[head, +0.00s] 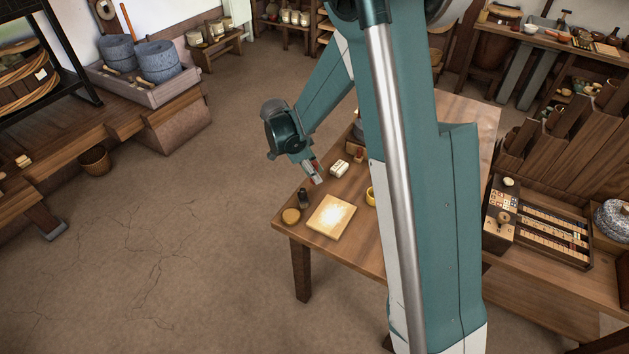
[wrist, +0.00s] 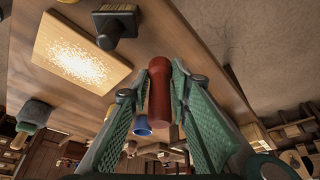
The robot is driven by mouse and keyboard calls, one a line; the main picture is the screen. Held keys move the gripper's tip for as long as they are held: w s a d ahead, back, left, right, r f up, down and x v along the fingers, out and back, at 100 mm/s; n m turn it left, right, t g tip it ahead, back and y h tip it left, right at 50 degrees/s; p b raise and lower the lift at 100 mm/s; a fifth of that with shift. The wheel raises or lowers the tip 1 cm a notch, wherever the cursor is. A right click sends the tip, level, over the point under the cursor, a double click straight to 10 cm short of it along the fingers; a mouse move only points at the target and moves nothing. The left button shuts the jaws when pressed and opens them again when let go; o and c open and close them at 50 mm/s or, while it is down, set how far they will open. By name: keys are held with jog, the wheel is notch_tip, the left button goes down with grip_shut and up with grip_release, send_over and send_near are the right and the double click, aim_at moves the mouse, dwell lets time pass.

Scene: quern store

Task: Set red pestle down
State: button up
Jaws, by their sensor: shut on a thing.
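The red pestle (wrist: 160,92) is between the two green fingers of my gripper (wrist: 163,75) in the wrist view. The gripper is shut on it, and its rounded end shows between the fingertips. In the head view my gripper (head: 313,175) is over the left part of the wooden table (head: 358,245), close to its left edge. The pestle is mostly hidden there, and I cannot tell whether it touches the table.
A pale board with whitish powder (head: 331,216) lies on the table. Beside it are a small dark object (head: 304,197) and a round wooden piece (head: 291,215).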

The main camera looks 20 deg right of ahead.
jog(key=shift+f+b, duration=0.4)
jog(key=shift+f, duration=1.35)
jog(key=shift+f, duration=0.2)
jog(key=o, duration=0.9)
jog(key=shift+r, duration=0.2)
jog(key=p+v, duration=0.2)
jog(key=v, duration=1)
jog(key=shift+r, duration=0.1)
